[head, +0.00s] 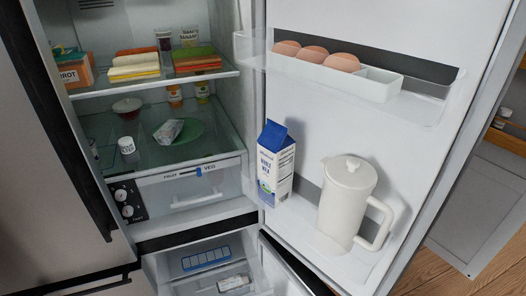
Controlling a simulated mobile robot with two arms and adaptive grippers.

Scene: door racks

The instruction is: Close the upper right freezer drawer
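A freezer compartment or drawer (168,266) shows at the bottom centre, below the fridge section. A blue ice cube tray (206,258) and a small white package (233,283) lie inside it. Its lower part is cut off by the picture's bottom edge, so I cannot tell how far any drawer is pulled out. A panel (285,272) with a dark edge stands angled at its right, probably an open lower door. Neither of my grippers is in view.
The large fridge door (400,28) stands open at the right. Its racks hold several eggs (315,54), a blue-and-white milk carton (274,165) and a white pitcher (346,198). A clear crisper drawer (195,190) sits above the freezer. Wooden floor (475,252) shows at lower right.

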